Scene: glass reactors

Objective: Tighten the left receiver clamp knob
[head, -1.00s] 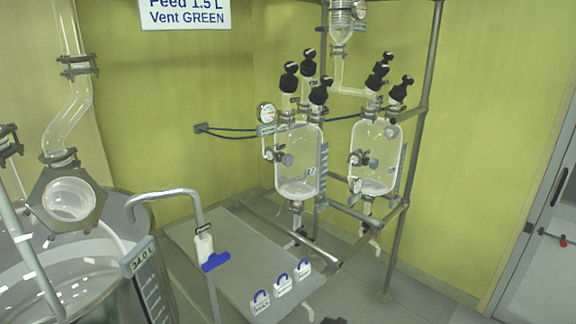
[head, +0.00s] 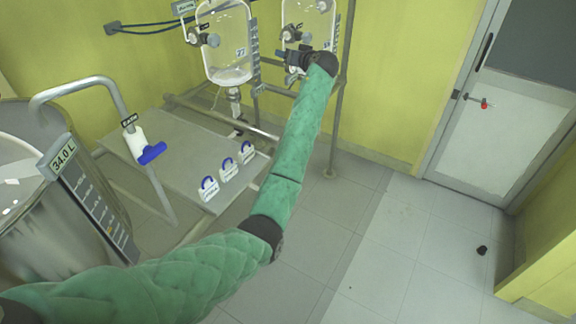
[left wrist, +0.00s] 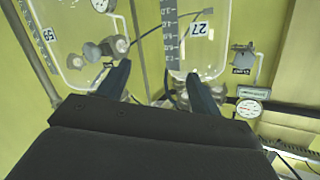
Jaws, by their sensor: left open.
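The left receiver (head: 228,62) is a clear glass vessel marked 27, cut off by the top edge in the head view. Its dark clamp knob (head: 212,40) is on its left side. The left wrist view shows the receiver (left wrist: 203,48) upside down, with the knob (left wrist: 243,58) and a small tag to its right. My left gripper (head: 291,56) is right of the left receiver in the head view, in front of the right receiver (head: 308,22). In the left wrist view its two fingers (left wrist: 158,70) are spread, with nothing visible between them. My right gripper is not in view.
A pressure gauge (left wrist: 249,108) is close to the knob in the left wrist view. Metal frame posts (head: 338,120) stand beside the receivers. A grey platform (head: 180,150) with blue-hooked white tags (head: 228,170) is below. The floor at right is mostly clear.

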